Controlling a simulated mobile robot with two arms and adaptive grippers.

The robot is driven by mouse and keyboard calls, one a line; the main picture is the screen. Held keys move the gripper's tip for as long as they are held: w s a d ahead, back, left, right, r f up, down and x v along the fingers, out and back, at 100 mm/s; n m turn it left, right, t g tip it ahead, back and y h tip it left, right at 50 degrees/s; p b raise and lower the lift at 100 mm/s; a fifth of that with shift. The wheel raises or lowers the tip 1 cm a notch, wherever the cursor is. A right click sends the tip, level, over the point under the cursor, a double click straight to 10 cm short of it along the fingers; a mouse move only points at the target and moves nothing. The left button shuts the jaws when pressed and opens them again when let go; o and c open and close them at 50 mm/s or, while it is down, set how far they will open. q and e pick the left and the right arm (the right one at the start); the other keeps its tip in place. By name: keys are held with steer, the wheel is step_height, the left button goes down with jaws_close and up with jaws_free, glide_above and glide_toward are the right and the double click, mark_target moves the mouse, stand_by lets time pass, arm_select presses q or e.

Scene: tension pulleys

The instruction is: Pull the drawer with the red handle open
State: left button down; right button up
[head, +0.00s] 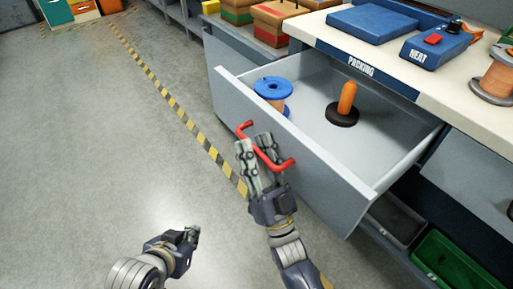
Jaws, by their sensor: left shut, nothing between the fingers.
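The grey drawer (315,172) under the packing bench is pulled well out, its inside in plain view. Its red handle (287,163) is a bent bar on the front panel. My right gripper (254,142) is at the handle, its fingers on either side of the bar. The fingers look apart, and I cannot tell whether they press on the bar. My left gripper (193,234) is shut and empty, low over the floor, to the left of the drawer and away from it.
In the drawer are a blue spool (273,88) and an orange-handled tool with a dark round base (345,105). A green bin (450,265) is below at right. The floor at left is clear.

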steer(key=v, duration=1.2)
stand_by(0.5)
